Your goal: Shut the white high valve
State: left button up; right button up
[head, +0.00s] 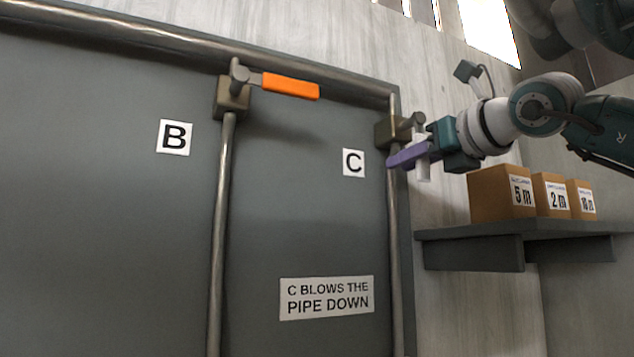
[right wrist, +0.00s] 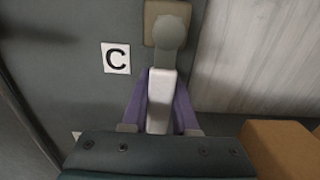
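The white valve handle (head: 423,170) hangs down from its stem at the pipe beside label C, on the right of the panel in the head view. It also shows in the right wrist view (right wrist: 160,100), in line below the round stem end. My right gripper (head: 408,156) has its purple fingers around the handle, one on each side, as the right wrist view shows (right wrist: 162,108). The fingertips look close against the handle; whether they press on it cannot be told. My left gripper is not in view.
An orange valve handle (head: 291,86) points right, on the pipe between labels B (head: 175,138) and C (head: 353,163). A sign (head: 326,298) reads "C blows the pipe down". Boxes (head: 497,192) stand on a wall shelf (head: 520,230) below my right arm.

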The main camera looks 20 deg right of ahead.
grip_shut()
dwell(0.9)
